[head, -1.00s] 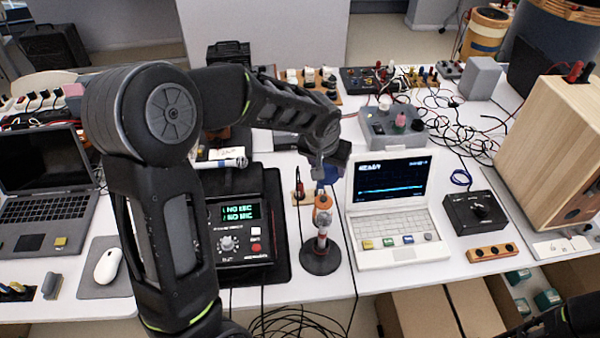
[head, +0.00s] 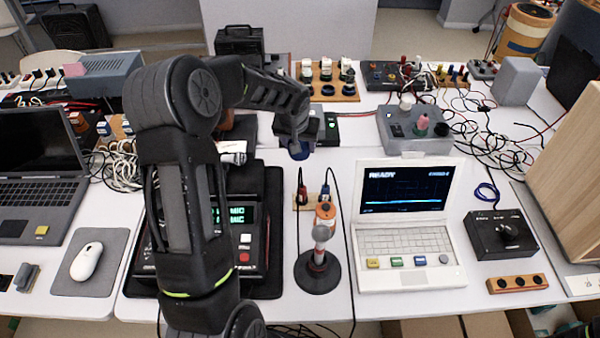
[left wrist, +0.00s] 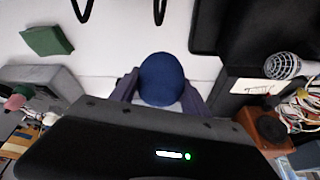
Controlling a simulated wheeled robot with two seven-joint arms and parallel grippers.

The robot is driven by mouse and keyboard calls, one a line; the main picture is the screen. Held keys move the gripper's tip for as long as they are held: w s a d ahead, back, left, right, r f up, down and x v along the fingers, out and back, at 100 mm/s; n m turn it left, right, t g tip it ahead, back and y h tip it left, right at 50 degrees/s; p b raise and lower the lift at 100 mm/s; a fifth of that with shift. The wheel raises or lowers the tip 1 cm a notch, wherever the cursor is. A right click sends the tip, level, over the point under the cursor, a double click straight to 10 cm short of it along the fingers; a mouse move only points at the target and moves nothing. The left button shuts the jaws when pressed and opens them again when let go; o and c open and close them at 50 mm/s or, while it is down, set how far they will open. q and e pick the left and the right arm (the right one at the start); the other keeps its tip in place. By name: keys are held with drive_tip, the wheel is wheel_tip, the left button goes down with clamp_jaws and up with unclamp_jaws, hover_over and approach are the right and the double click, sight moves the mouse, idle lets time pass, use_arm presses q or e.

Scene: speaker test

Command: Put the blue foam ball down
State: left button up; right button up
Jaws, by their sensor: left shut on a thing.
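The blue foam ball (left wrist: 161,79) sits between the two fingers of my left gripper (left wrist: 160,88) in the left wrist view, and the fingers are shut on it. In the head view the ball (head: 300,151) shows as a small dark blue patch under my left gripper (head: 299,143). It appears behind the orange and grey microphone on a round black stand (head: 318,272). I cannot tell its exact height over the table. My right gripper is not in view.
A white laptop (head: 405,240) stands right of the microphone stand, and a black device with a green display (head: 246,240) left of it. A grey box with knobs (head: 415,130) is behind the laptop. White table (head: 335,305) shows bare around the stand. Cables run nearby.

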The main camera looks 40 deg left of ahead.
use_arm(q)
wheel_tip(320, 180, down, 4)
drive_tip(key=shift+f+b, duration=0.1)
drive_tip(key=shift+b, duration=0.85)
drive_tip(key=shift+f+b, duration=1.35)
drive_tip(key=shift+f, duration=1.1)
drive_tip(key=shift+f, duration=0.15)
drive_tip(key=o, duration=1)
